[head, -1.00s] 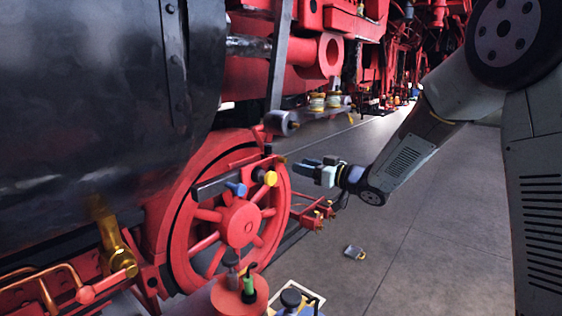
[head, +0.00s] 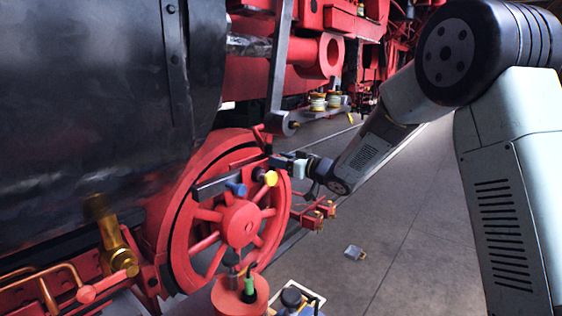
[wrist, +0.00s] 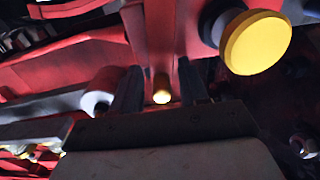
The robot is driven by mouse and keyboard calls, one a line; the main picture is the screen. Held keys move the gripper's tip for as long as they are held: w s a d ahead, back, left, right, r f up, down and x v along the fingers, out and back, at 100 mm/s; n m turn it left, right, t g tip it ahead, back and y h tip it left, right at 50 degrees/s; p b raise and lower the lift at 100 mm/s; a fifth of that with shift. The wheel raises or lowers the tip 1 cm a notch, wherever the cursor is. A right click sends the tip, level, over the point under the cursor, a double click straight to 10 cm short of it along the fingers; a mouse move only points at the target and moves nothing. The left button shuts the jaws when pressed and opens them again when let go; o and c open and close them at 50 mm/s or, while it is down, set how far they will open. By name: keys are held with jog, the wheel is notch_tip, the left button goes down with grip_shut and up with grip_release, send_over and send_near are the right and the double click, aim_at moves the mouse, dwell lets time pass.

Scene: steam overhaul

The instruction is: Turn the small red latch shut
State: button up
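A narrow red bar (wrist: 160,35) with a small brass-coloured tip (wrist: 161,88) shows in the wrist view; it looks like the small red latch, but I cannot be certain. My gripper (wrist: 158,80) has its two dark fingers apart, one on each side of the brass tip, with visible gaps. In the head view my gripper (head: 282,160) is at the upper right edge of the red wheel (head: 205,215), just above the yellow knob. Its fingers hide the latch area there, and contact cannot be told.
A yellow knob (head: 271,178) and a blue knob (head: 237,188) sit close below my gripper. The yellow knob (wrist: 257,42) is at upper right in the wrist view. A dark rod end (head: 284,123) hangs above. A padlock-like object (head: 354,252) lies on the open floor.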

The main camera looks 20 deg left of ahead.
grip_shut()
jog(key=shift+w+d+m, duration=0.1)
jog(key=shift+m, duration=0.2)
